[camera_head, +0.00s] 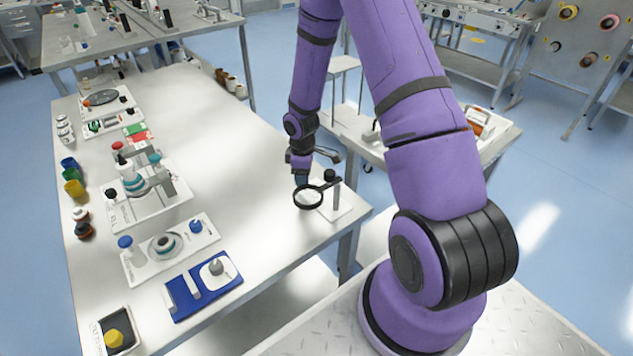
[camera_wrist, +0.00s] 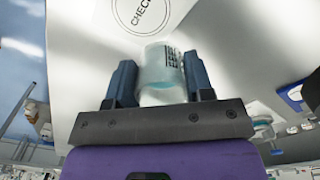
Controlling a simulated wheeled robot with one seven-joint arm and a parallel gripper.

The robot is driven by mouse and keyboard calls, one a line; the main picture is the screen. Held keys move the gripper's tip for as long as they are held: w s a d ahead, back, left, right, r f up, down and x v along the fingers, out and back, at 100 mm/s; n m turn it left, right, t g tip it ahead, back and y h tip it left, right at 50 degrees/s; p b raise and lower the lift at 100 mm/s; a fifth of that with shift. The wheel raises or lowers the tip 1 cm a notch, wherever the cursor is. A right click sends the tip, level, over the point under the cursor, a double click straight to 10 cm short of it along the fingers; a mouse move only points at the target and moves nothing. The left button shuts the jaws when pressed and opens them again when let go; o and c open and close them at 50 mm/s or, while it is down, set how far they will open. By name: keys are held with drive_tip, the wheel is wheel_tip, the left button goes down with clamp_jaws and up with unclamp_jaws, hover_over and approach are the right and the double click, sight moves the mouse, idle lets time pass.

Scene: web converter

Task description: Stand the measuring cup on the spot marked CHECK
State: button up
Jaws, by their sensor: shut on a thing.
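My gripper (camera_wrist: 160,64) is shut on the measuring cup (camera_wrist: 157,72), a clear vessel with dark scale marks and some pale teal content. One finger stands on each side of it. The round spot marked CHECK (camera_wrist: 143,12) is a dark-outlined circle on a white surface, at the top edge of the wrist view and partly cut off. The cup appears just short of the circle in that view; its height above the surface I cannot tell. In the head view my gripper (camera_head: 301,172) is over the right end of the long table, and the cup cannot be made out.
A black magnifier ring (camera_head: 308,197) on a post stands close below my gripper. A blue tray (camera_head: 183,297) and several white stations line the left side of the long table (camera_head: 230,170). Its middle is clear. A smaller table (camera_head: 362,128) stands behind.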

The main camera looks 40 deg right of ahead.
drive_tip(key=d, duration=0.1)
drive_tip(key=s+d, duration=0.1)
drive_tip(key=d, duration=0.2)
drive_tip(key=shift+s+f, duration=0.2)
drive_tip(key=shift+s, duration=0.05)
drive_tip(key=shift+a+f, duration=0.1)
drive_tip(key=shift+f, duration=1.65)
drive_tip(key=o, duration=0.9)
drive_tip(key=shift+f, duration=0.1)
